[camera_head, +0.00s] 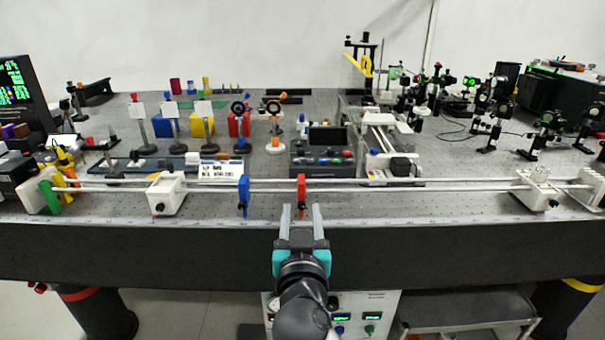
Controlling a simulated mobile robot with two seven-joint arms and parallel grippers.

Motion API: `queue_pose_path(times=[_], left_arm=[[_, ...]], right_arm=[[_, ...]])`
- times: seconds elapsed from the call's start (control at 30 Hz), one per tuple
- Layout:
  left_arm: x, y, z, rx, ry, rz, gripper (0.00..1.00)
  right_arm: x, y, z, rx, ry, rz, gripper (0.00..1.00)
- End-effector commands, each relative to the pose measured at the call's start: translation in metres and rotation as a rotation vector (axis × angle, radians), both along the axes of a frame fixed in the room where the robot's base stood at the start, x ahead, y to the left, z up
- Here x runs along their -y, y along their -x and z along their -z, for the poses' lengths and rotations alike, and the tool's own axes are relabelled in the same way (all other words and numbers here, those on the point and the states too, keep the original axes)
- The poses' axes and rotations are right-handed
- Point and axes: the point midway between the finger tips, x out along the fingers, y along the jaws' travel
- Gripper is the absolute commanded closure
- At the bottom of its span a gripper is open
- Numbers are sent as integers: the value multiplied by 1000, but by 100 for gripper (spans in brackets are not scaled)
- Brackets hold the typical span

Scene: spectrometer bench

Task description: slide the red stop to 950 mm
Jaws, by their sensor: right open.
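The red stop (301,192) stands upright on the pair of long metal rails (420,187), near the middle of the view. The blue stop (243,192) is on the same rails, a short way to its left. My right gripper (301,209) is open, its two fingers pointing at the red stop from the front. The fingertips lie just below the stop in the picture; whether they flank its lower end, I cannot tell. A graduated scale (400,221) runs along the bench's front edge, its numbers too small to read. My left gripper is out of view.
White carriages sit on the rails at left (166,194) and right (538,188). The rails between the red stop and the right carriage look clear. Optics mounts crowd the back right.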

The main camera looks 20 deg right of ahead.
Motion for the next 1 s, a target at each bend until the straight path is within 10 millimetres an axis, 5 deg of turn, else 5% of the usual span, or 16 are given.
queue_pose_path(times=[0.37,1.0], left_arm=[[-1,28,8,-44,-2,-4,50],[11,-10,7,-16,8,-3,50]], right_arm=[[14,-45,-2,6,5,2,50],[39,-136,0,2,4,-1,50]])
